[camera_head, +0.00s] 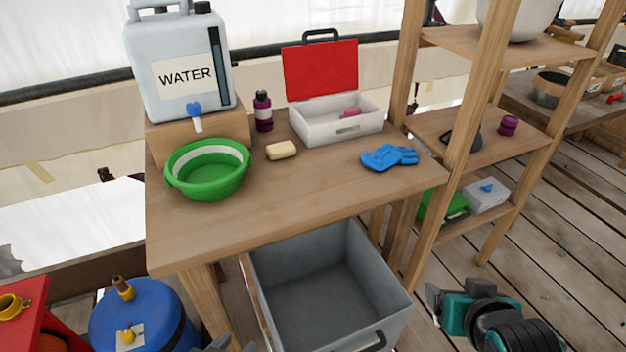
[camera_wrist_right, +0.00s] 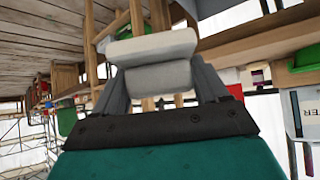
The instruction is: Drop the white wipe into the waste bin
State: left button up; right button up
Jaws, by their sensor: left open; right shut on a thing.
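A pale, folded cloth, the white wipe (camera_wrist_right: 150,48), is held between the fingers of my right gripper (camera_wrist_right: 158,75) in the right wrist view. In the head view the teal and black right arm shows at the lower right, and I cannot make out the wipe there. A large grey open-topped bin (camera_head: 385,310) stands below the front of the table. Its visible inside is empty; I cannot tell for certain that it is the waste bin. The right arm is to the right of it. My left gripper (camera_head: 222,344) barely shows at the bottom edge, left of the bin, open.
The wooden table (camera_head: 290,205) holds a green basin (camera_head: 208,182), soap (camera_head: 281,150), blue gloves (camera_head: 388,157), a white box with a red lid (camera_head: 335,118) and a water container (camera_head: 178,70). A wooden shelf (camera_head: 465,145) stands right. A blue drum (camera_head: 140,315) is at lower left.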

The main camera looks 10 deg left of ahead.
aim_at(325, 312)
jog(key=k+j, duration=0.1)
jog(key=j, duration=0.65)
jog(key=i+j, duration=0.2)
jog(key=j, duration=0.15)
jog(key=i+j, duration=0.15)
jog(key=j, duration=0.2)
